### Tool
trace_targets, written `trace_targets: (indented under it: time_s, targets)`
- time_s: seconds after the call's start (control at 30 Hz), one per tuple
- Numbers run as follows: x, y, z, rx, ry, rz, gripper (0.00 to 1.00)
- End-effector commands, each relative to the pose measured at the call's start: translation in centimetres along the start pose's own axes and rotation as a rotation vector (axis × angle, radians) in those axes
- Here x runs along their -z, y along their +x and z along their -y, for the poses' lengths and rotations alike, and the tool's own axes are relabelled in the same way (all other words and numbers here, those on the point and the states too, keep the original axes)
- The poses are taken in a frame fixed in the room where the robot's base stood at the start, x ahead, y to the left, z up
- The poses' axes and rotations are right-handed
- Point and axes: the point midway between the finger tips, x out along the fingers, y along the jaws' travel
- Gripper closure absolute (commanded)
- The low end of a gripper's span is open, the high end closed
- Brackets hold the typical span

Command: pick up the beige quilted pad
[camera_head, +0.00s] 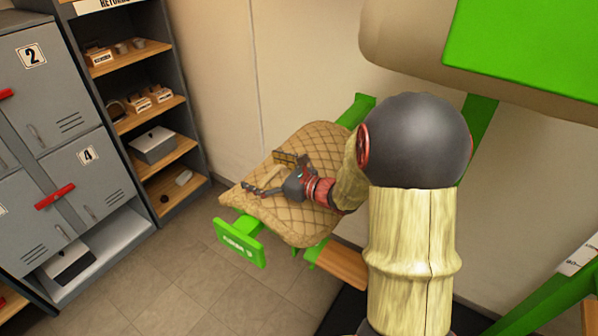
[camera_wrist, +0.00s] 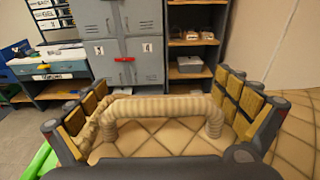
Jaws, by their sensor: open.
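The beige quilted pad (camera_head: 290,228) lies draped over a green rack in the middle of the head view. Its diamond stitching also shows low in the wrist view (camera_wrist: 175,138). A beige ribbed, arched handle (camera_wrist: 160,105) rises from the pad in the wrist view. My gripper (camera_head: 270,175) is over the pad's upper side. In the wrist view its fingers (camera_wrist: 160,86) are spread wide, one at each side of the arch, with nothing clamped. I cannot tell whether the fingers touch the pad. My arm hides the pad's right side.
The green rack's end plate (camera_head: 240,241) sticks out below the pad. Grey lockers (camera_head: 62,135) and a shelf unit (camera_head: 150,115) with small boxes stand at the left. A wall rises behind the pad. The tiled floor (camera_head: 190,285) before the lockers is clear.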

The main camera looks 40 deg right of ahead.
Motion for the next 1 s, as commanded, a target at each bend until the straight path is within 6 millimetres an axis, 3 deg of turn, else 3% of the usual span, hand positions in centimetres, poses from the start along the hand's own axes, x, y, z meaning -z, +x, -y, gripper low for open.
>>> trace_targets:
  time_s: [0.13,1.0]
  targets:
    - [0.0,-0.03,-0.01,0.0,0.0,0.0,0.02]
    - [0.12,-0.04,-0.1,-0.002,0.0,-0.002,0.52]
